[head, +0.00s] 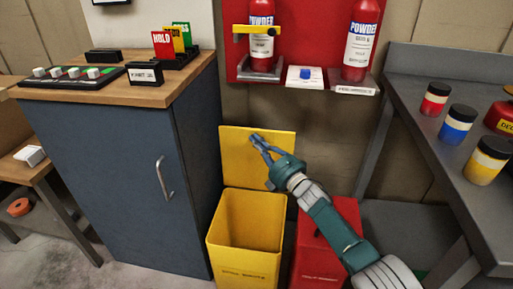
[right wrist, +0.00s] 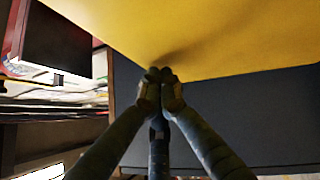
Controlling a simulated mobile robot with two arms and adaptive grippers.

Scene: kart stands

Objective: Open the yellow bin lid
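The yellow bin (head: 247,265) stands on the floor with its top open, and its inside shows empty as far as I can see. Its yellow lid (head: 284,140) is raised, standing about upright behind the opening. My right gripper (head: 257,138) is in front of the lid, near its upper middle. In the right wrist view the fingertips (right wrist: 160,74) are together with nothing between them, close to the edge of the yellow lid (right wrist: 200,35). I cannot tell whether they touch it. My left gripper is not in view.
A blue cabinet (head: 115,165) stands left of the bin. A red bin (head: 322,240) is right of it, partly behind my right arm. A red wall panel (head: 308,25) with extinguishers hangs above. A grey bench (head: 415,110) with several paint jars is at the right.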

